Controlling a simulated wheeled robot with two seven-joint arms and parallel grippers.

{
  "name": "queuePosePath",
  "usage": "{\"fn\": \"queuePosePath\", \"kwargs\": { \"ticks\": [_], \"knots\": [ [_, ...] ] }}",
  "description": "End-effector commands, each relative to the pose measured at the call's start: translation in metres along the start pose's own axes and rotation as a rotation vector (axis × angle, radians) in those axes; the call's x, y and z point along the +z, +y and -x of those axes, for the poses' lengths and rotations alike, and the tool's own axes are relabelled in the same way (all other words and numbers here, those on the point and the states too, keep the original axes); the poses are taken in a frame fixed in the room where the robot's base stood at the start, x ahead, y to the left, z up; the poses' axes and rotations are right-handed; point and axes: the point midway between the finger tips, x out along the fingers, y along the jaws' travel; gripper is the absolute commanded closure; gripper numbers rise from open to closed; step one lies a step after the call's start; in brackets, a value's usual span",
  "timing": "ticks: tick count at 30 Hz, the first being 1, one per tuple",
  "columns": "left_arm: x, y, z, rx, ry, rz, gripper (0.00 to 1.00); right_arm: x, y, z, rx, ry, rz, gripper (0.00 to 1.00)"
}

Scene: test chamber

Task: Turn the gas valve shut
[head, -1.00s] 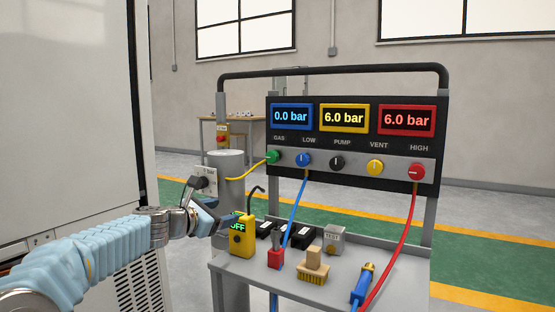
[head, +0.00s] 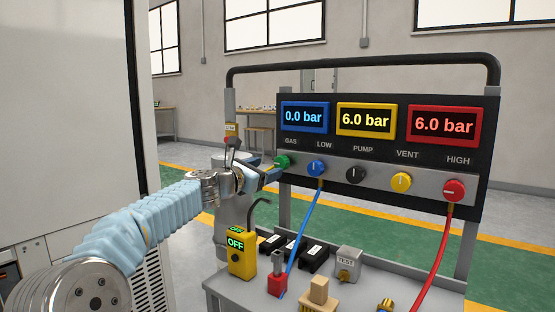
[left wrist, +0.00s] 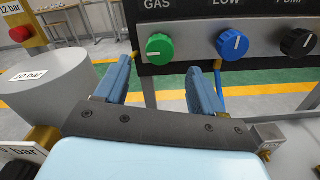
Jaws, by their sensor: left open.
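The green gas valve knob (head: 282,161) sits at the left end of the grey strip on the cart's panel. In the left wrist view the green knob (left wrist: 160,48) shows a white mark pointing to the left. My left gripper (head: 268,170) is at the left end of the panel, close to the knob. In the left wrist view its two blue fingers (left wrist: 168,75) are open and empty, spread to either side below the knob, which is ahead of them. I cannot tell whether a finger touches it. My right gripper is not in view.
Blue (head: 316,168), black (head: 356,174), yellow (head: 401,182) and red (head: 453,190) knobs continue rightward. The displays above read 0.0, 6.0 and 6.0 bar. A yellow device (head: 240,255) reading OFF stands on the cart shelf (head: 225,289). A grey cylinder (left wrist: 58,85) stands left of the gripper.

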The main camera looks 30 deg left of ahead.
Motion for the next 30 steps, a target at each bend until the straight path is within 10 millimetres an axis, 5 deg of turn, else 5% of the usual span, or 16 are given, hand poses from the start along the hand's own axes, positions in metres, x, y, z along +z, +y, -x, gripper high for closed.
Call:
{"fn": "queuePosePath", "kwargs": {
  "ticks": [9,21,30],
  "knots": [
    [0.003,0.000,-0.054,-0.002,-0.001,0.001,0.31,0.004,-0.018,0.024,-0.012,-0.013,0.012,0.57],
    [0.000,0.000,-0.061,0.001,0.000,-0.001,0.33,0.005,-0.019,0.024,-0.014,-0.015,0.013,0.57],
    [0.000,0.000,-0.061,0.000,0.000,-0.001,0.79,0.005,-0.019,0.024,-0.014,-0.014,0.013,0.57]
  ]
}}
